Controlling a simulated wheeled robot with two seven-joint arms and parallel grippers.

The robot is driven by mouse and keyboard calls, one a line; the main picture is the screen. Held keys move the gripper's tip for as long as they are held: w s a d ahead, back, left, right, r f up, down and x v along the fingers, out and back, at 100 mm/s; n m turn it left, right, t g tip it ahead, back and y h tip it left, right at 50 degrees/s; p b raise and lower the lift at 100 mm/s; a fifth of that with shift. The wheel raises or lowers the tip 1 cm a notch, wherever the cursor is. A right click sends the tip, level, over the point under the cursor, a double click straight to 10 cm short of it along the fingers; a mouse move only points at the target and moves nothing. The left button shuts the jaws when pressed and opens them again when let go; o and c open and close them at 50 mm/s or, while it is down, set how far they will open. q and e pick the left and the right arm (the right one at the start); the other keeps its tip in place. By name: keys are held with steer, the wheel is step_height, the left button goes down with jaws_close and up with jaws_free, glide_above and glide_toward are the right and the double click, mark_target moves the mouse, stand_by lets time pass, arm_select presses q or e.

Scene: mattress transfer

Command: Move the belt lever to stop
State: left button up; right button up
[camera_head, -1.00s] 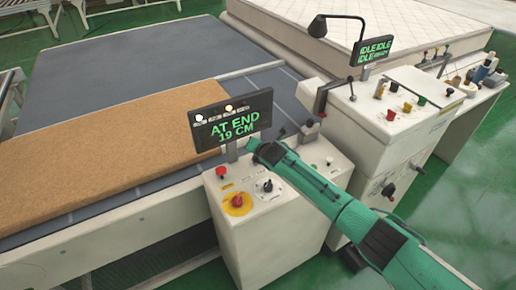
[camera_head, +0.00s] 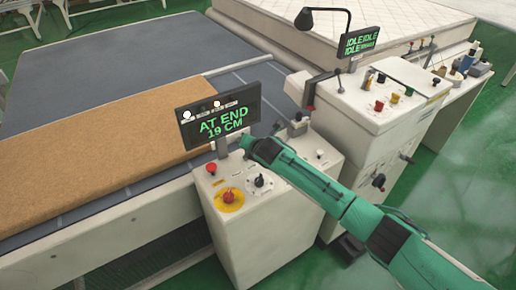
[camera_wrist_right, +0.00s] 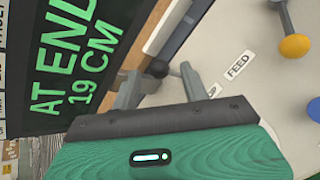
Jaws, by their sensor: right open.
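The belt console (camera_head: 275,235) is a white box with a dark display (camera_head: 218,116) reading "AT END 19 CM". My right gripper (camera_head: 243,142) is over its top, just right of the display post. In the right wrist view the gripper (camera_wrist_right: 160,85) is open, with its grey fingers apart. A dark round knob (camera_wrist_right: 158,68), perhaps the belt lever's, shows between the fingertips; I cannot tell whether they touch it. A "FEED" label (camera_wrist_right: 238,65) lies right of the fingers. Another label beside the right finger is mostly hidden, showing only a "P". My left gripper is out of view.
The console top also has a red button (camera_head: 211,167), a red knob on yellow (camera_head: 229,198) and a black knob (camera_head: 260,181). The display stands close left of the gripper. A second console (camera_head: 385,100) is at right. A brown pad (camera_head: 95,158) lies on the grey belt.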

steer(key=b+v, duration=0.2)
steer(key=v, duration=0.8)
steer(key=shift+s, duration=0.15)
